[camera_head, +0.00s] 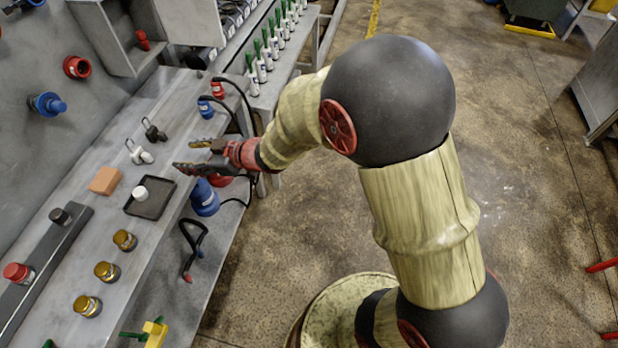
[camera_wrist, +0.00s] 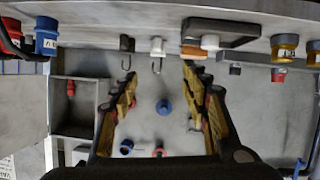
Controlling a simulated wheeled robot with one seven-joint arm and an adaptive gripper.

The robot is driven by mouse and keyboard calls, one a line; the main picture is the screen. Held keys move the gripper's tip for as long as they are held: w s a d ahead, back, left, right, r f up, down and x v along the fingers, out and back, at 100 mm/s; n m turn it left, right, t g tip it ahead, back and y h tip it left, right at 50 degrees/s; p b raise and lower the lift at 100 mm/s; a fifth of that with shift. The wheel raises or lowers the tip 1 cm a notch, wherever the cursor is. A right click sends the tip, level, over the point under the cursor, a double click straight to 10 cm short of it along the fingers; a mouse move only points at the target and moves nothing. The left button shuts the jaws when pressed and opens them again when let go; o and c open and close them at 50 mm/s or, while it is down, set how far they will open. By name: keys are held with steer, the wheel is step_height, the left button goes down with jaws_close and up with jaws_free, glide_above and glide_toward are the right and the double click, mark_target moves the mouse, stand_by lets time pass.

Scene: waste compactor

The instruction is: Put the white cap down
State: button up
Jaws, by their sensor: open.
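The white cap (camera_head: 140,193) sits upright on a small square black tray (camera_head: 155,209) on the grey bench. In the wrist view the tray (camera_wrist: 240,27) is near the top, with the white cap (camera_wrist: 210,42) at its edge. My gripper (camera_head: 186,156) is open and empty, above the bench and apart from the cap, to its upper right in the head view. In the wrist view its two jagged yellow-black fingers (camera_wrist: 158,72) are spread, with nothing held between them.
An orange block (camera_head: 106,180) lies left of the tray. White (camera_head: 138,152) and black (camera_head: 154,131) padlocks are behind it. Several gold-lidded jars (camera_head: 124,240) stand toward the front. A blue connector (camera_head: 204,198) hangs at the bench edge.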

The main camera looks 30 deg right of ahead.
steer(key=s+d+r+m+t+h, duration=0.1)
steer(key=s+d+r+m+h, duration=0.2)
steer(key=d+r, duration=0.5)
steer(key=s+d+r+m+t+h, duration=0.15)
steer(key=d+r+m+h, duration=0.35)
steer(key=d, duration=0.6)
steer(key=s+d+m+g, duration=0.1)
steer(key=s+g, duration=0.2)
steer(key=s, duration=1)
steer(key=s+d+m+g+h, duration=0.1)
steer(key=s+d+g, duration=0.1)
steer(key=s, duration=1.1)
steer(key=shift+m+g, duration=0.3)
steer(key=shift+g, duration=0.35)
steer(key=shift+r, duration=0.1)
steer(key=shift+c, duration=0.3)
